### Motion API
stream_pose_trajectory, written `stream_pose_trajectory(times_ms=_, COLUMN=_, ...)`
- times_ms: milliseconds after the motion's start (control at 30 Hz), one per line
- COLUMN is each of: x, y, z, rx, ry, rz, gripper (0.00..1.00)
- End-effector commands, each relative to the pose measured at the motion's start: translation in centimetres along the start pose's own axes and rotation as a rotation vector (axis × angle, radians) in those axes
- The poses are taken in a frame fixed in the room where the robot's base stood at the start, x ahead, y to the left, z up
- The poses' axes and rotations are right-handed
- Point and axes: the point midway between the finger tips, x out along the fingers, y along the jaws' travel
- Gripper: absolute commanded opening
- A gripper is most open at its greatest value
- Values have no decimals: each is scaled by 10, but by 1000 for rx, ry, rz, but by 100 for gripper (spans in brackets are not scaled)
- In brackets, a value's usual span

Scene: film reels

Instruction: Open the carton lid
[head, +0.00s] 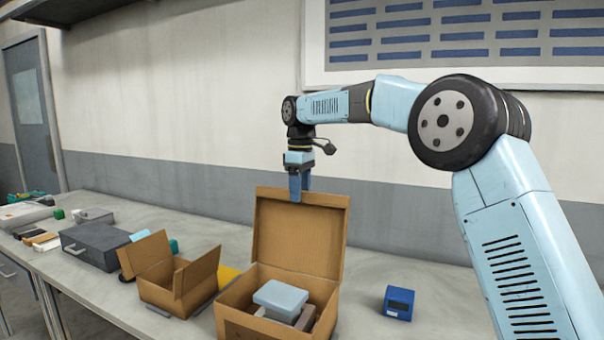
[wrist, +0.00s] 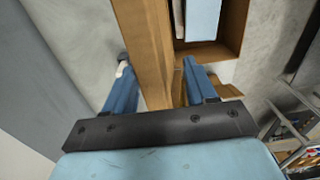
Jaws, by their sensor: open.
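The brown carton (head: 238,315) stands on the bench with its lid (head: 298,238) raised, roughly upright and leaning slightly back. Inside it lie a pale blue-grey box (head: 281,298) and some brownish items.
A smaller open carton (head: 165,293) with raised flaps stands to the left, near a grey case (head: 95,245). A dark blue box (head: 398,302) sits to the right. The wall is behind the bench; bare bench top lies between the lid and the wall.

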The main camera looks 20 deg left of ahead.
Motion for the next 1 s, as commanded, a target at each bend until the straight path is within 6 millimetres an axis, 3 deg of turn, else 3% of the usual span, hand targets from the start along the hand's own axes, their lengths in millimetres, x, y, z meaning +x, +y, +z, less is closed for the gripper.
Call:
stream_pose_trajectory(times_ms=600, x=-103, y=0, z=-1, rx=0, ry=2, rz=0, gripper=56)
stream_pose_trajectory(times_ms=1000, x=-129, y=-1, z=0, rx=-1, ry=0, rz=-2, gripper=56)
